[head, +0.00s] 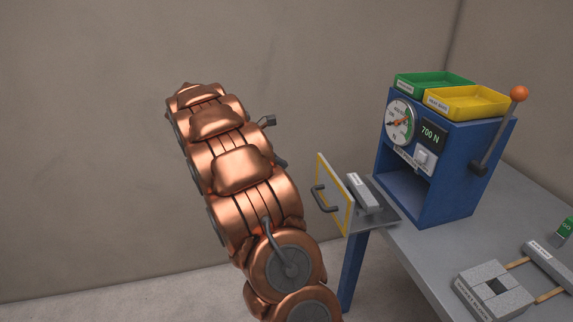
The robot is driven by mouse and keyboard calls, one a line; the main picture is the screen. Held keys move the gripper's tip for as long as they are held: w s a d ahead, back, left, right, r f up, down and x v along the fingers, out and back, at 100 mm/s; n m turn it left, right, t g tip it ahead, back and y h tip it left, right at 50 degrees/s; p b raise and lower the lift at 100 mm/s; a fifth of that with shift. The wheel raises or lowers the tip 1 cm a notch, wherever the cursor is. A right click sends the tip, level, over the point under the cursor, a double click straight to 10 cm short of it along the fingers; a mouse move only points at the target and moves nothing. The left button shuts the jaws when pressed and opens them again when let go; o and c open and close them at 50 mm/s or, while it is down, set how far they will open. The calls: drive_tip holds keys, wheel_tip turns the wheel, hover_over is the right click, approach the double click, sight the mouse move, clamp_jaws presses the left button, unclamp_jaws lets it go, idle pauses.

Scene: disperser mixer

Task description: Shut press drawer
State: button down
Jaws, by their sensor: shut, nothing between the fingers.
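The blue press (452,160) stands on the grey table, with a dial and a 700 N display on its front. Its drawer is pulled out to the left. The drawer's white front panel (332,180) has a yellow border and a dark bar handle (323,200). A grey labelled block (363,193) lies on the drawer's grey tray (388,207). My copper arm rises left of the drawer, and a gap shows between them. I cannot make out my gripper; the far end of the arm is hidden behind its links.
Green (434,82) and yellow (466,101) trays sit on the press. An orange-knobbed lever (497,133) is on its right side. Grey blocks with wooden bars (494,290) and a green item (565,229) are on the table (425,246). Open floor lies left of the table.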

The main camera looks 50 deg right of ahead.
sight(319, 177)
drive_tip(key=x, duration=0.3)
drive_tip(key=r+p+x, duration=0.1)
drive_tip(key=x, duration=0.2)
drive_tip(key=d+p+x, duration=0.1)
drive_tip(key=x, duration=0.3)
drive_tip(key=shift+s+r, duration=0.25)
drive_tip(key=shift+s, duration=0.15)
drive_tip(key=shift+s+d+f+p, duration=0.1)
drive_tip(key=shift+s+d+p, duration=0.25)
drive_tip(key=shift+d, duration=0.2)
